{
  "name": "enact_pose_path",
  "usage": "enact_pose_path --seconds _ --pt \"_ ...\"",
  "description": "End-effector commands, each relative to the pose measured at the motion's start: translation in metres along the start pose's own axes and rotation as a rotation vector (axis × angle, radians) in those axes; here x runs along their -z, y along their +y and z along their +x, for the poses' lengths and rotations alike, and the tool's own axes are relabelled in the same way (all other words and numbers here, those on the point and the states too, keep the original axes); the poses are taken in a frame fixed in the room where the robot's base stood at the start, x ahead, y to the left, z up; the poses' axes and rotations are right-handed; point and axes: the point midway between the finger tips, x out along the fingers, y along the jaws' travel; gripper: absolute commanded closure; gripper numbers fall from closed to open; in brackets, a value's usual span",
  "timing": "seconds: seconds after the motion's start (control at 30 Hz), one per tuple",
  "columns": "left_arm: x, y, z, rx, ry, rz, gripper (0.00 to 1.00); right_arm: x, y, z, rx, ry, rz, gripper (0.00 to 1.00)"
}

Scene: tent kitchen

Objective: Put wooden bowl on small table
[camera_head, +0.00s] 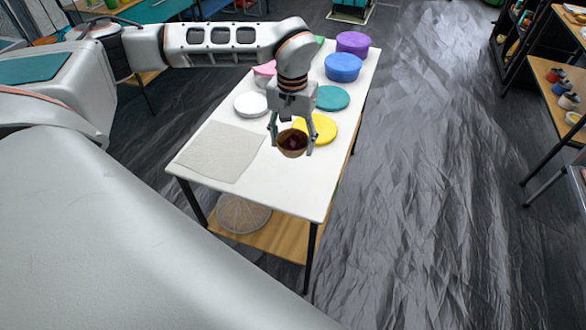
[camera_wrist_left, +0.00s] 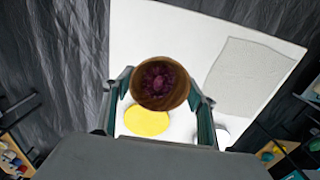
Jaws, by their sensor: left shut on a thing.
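The wooden bowl (camera_head: 291,147) is small and brown with something dark purple in it. My left gripper (camera_head: 292,143) is shut on it, with one finger on each side, over the white table (camera_head: 308,185). In the left wrist view the bowl (camera_wrist_left: 160,68) sits between the two fingertips (camera_wrist_left: 160,90), with the white tabletop (camera_wrist_left: 200,38) behind it. I cannot tell whether the bowl touches the tabletop. My right gripper is not in view.
A yellow disc (camera_head: 323,128) lies just behind the bowl and a grey cloth (camera_head: 220,150) to its left. A teal disc (camera_head: 332,98), a white plate (camera_head: 250,105), a blue container (camera_head: 343,68) and a purple container (camera_head: 353,43) stand farther back. The front right of the tabletop is clear.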

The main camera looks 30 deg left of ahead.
Motion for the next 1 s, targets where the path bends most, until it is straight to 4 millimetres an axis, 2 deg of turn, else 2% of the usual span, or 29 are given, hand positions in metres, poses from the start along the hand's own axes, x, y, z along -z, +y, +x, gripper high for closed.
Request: enact_pose_path --seconds 0.03,0.1,0.23,0.47,0.73,1.0 --pt "-0.001 0.000 0.015 0.001 -0.005 0.000 0.67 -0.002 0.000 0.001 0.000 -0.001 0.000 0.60" --pt "-0.001 0.000 0.031 0.001 -0.005 0.000 0.67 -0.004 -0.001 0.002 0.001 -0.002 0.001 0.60" --pt "-0.001 0.001 0.051 0.000 -0.002 0.000 0.67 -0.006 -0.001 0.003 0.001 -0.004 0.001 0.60" --pt "0.000 0.001 0.065 0.000 0.000 -0.001 0.67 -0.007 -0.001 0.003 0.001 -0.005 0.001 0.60" --pt "-0.001 0.000 0.102 0.000 -0.002 0.000 0.67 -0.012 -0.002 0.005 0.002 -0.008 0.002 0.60" --pt "0.001 0.001 0.104 -0.001 0.002 0.001 0.67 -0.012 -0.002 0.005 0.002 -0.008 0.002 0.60"
